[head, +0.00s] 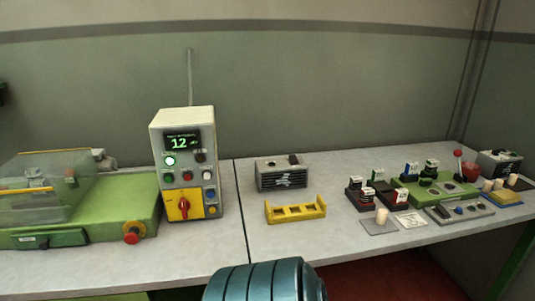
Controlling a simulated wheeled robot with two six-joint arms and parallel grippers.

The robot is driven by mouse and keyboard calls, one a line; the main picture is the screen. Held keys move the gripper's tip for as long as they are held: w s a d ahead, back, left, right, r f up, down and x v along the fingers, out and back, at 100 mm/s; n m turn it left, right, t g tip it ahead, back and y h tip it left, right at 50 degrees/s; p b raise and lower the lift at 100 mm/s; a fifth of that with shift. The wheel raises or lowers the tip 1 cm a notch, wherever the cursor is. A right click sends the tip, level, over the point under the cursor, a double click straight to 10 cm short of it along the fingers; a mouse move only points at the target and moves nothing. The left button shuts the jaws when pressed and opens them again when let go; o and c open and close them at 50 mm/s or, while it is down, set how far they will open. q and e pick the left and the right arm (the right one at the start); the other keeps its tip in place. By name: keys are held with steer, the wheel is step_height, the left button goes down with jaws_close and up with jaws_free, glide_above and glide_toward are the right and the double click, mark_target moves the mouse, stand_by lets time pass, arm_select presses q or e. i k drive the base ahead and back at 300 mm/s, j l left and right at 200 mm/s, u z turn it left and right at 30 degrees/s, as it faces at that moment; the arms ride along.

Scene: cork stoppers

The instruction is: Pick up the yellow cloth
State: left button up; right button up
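A small flat yellow piece (507,200) with some blue at its edge lies at the far right of the bench; it looks like the yellow cloth, but it is too small to be sure. Pale cork stoppers (488,186) stand just behind it. Neither of my grippers shows in the head view. A teal rounded part of my own body is at the bottom middle.
A yellow slotted rack (295,211) sits mid-bench before a grey vented box (282,174). A control box (185,160) and green machine (90,210) fill the left. The bench around the rack is clear.

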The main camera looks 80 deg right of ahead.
mark_target(506, 196)
steer(key=z, duration=4.45)
steer(key=i, duration=0.05)
